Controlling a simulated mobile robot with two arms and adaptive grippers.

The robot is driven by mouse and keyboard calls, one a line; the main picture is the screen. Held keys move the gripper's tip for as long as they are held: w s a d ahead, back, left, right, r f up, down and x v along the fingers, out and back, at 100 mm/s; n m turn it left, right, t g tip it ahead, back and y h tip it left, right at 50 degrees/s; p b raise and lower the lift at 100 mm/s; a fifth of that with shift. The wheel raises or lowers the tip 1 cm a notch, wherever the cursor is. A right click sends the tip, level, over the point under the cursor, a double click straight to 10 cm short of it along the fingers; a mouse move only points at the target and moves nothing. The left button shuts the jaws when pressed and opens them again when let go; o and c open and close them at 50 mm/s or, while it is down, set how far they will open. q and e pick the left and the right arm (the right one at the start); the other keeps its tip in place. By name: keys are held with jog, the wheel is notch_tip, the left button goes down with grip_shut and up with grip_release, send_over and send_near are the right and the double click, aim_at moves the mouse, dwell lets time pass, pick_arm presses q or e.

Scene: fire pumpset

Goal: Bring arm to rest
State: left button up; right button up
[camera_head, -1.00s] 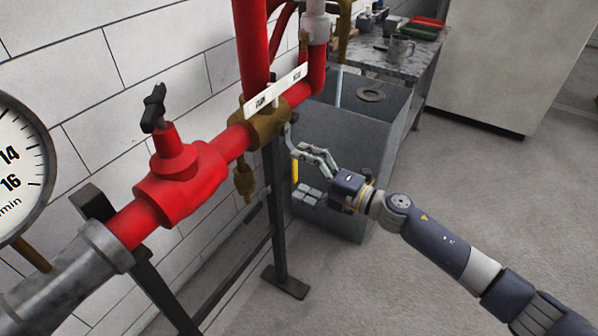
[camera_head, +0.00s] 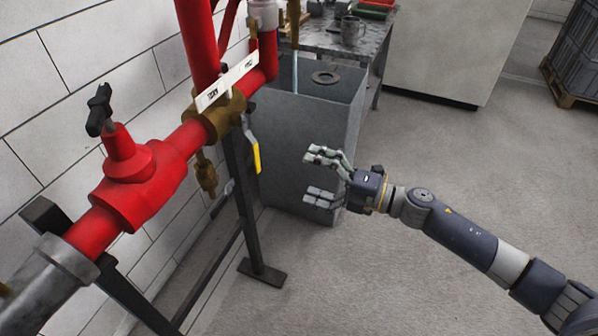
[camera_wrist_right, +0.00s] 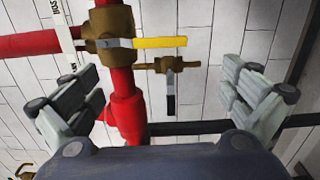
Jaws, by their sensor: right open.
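My right arm comes in from the lower right of the head view. Its gripper (camera_head: 318,176) is open and empty, in the air in front of the grey metal bin (camera_head: 310,130). It is apart from the red pipe (camera_head: 178,146) and from the brass valve (camera_head: 222,115) with its yellow-ended handle (camera_head: 251,150). In the right wrist view the open fingers (camera_wrist_right: 165,100) stand wide on both sides, with the brass valve (camera_wrist_right: 108,30) and its yellow handle (camera_wrist_right: 160,42) beyond them. My left gripper is not in view.
A red valve body (camera_head: 135,185) with a black handle (camera_head: 99,110) sits on the pipe at left. A dark steel stand (camera_head: 246,205) holds the pipe. A workbench (camera_head: 335,38) and a pale cabinet (camera_head: 450,50) are behind. The floor (camera_head: 420,150) at right is clear.

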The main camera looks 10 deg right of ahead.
dwell(0.4)
jog(key=w+d+f+m+t+h+p, duration=0.1)
jog(key=w+d+f+m+t+h, duration=0.15)
jog(key=d+f+m, duration=0.4)
jog(key=w+d+f+m+t+h, duration=0.15)
jog(key=f+m+h, duration=0.25)
jog(key=f, duration=0.5)
jog(key=s+d+f+m+g+h, duration=0.1)
jog(key=s+d+f+m+h, duration=0.2)
jog(key=f, duration=0.4)
jog(key=s+d+f+m+g+h, duration=0.1)
jog(key=s+f+m+g, duration=0.15)
jog(key=s+f, duration=0.4)
jog(key=s+d+f+m+h, duration=0.2)
jog(key=d+f+m, duration=0.1)
jog(key=f, duration=0.6)
jog(key=s+f+m+g+h+p, duration=0.15)
jog(key=s+f+m+g, duration=0.25)
jog(key=s+f, duration=0.95)
jog(key=s+a+f+m+g, duration=0.1)
jog(key=s+a+f+g, duration=0.1)
jog(key=s, duration=0.6)
jog(key=s+a+f+m+g, duration=0.1)
jog(key=s+a+g, duration=0.1)
jog(key=s, duration=0.7)
jog(key=s+a+f+m+g, duration=0.1)
jog(key=s+a+f+g, duration=0.1)
jog(key=s, duration=0.7)
jog(key=shift+f+m+h, duration=0.3)
